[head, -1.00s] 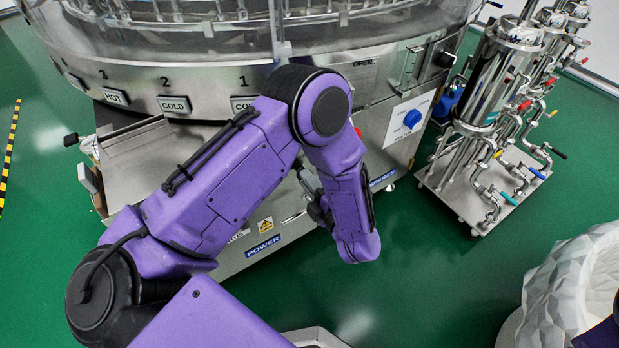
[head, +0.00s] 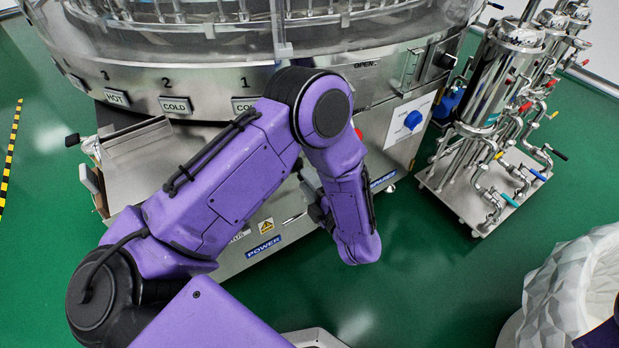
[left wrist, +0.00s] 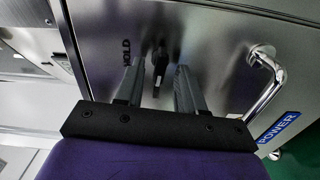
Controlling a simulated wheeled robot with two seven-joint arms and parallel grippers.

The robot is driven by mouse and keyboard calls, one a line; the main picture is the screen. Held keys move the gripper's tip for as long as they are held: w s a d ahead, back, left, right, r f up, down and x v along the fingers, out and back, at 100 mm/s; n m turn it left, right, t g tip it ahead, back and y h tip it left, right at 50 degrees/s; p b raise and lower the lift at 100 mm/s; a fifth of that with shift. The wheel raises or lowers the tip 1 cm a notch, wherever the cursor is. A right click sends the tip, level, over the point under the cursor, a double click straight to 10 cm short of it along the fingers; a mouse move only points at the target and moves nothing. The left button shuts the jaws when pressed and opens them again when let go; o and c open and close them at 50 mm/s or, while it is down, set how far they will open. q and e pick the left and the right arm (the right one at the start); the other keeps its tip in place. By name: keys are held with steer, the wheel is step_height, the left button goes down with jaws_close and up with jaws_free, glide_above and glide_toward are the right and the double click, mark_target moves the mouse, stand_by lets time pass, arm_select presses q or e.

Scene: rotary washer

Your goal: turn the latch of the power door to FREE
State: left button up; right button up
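The power door (left wrist: 220,60) is a brushed metal panel on the washer's lower front, with a blue POWER label (left wrist: 278,132), which also shows in the head view (head: 264,247). Its latch (left wrist: 160,64) is a small dark knob in the left wrist view, near printed HOLD lettering (left wrist: 126,52). My left gripper (left wrist: 158,75) is open, with one grey finger on each side of the latch. I cannot tell whether either finger touches it. In the head view my left forearm hides the latch and most of the gripper. My right gripper is not in view.
A bent metal handle (left wrist: 268,82) sticks out from the door right of the fingers. A cart of steel filters (head: 480,185) stands to the right. Green floor in front is clear.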

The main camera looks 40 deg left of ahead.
arm_select(q)
steer(key=p+v, duration=0.1)
steer(key=v, duration=0.9)
steer(key=shift+d+p, duration=0.25)
steer(key=shift+p, duration=0.05)
steer(key=shift+s, duration=0.1)
